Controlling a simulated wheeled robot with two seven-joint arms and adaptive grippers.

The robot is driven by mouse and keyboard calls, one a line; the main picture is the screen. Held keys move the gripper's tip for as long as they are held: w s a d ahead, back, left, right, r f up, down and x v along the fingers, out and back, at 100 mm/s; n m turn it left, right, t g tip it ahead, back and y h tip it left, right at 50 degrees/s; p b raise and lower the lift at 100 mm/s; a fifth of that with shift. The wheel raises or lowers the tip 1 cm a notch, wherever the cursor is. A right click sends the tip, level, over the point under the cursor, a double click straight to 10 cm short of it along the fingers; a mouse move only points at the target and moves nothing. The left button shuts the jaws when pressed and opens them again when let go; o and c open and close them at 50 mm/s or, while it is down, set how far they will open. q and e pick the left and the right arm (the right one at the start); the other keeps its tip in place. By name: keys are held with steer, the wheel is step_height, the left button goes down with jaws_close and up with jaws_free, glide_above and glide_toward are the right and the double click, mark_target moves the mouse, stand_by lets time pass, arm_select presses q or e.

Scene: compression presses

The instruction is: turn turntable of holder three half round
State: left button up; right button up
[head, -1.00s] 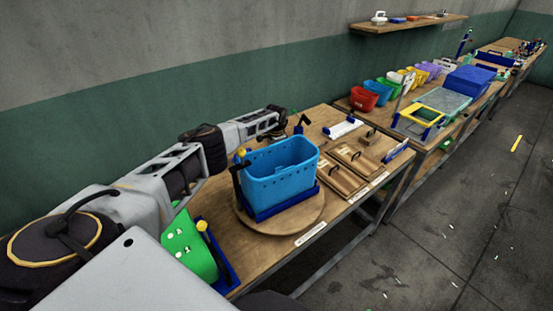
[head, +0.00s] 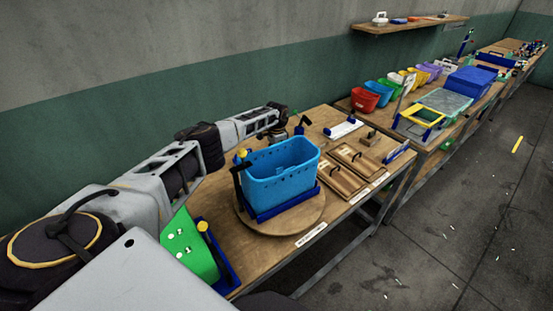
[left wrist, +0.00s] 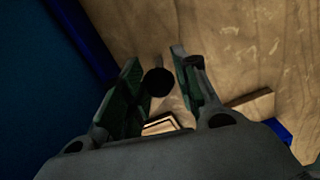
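A light blue bin (head: 282,178) sits upright in a dark blue holder (head: 268,212) on a round wooden turntable (head: 290,227) at the front of the near bench. A black lever with a yellow knob (head: 241,154) stands at the holder's left side, and a black-topped post (head: 304,122) at its far corner. My left arm reaches behind the bin; its gripper is largely hidden there in the head view. In the left wrist view my left gripper (left wrist: 158,90) is open, its fingers on either side of a black ball knob (left wrist: 158,82), with gaps visible. My right gripper is not in view.
A green bin (head: 188,248) in a blue holder stands at the near left. Wooden boards with black handles (head: 342,182) and a white piece (head: 343,129) lie right of the turntable. Further benches hold coloured bins (head: 372,95). The floor (head: 470,200) at right is mostly clear.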

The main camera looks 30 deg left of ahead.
arm_select(q)
step_height(320, 180, up, 11)
steer(key=shift+a+f, duration=0.1)
steer(key=shift+f, duration=0.05)
stand_by(0.4)
stand_by(0.4)
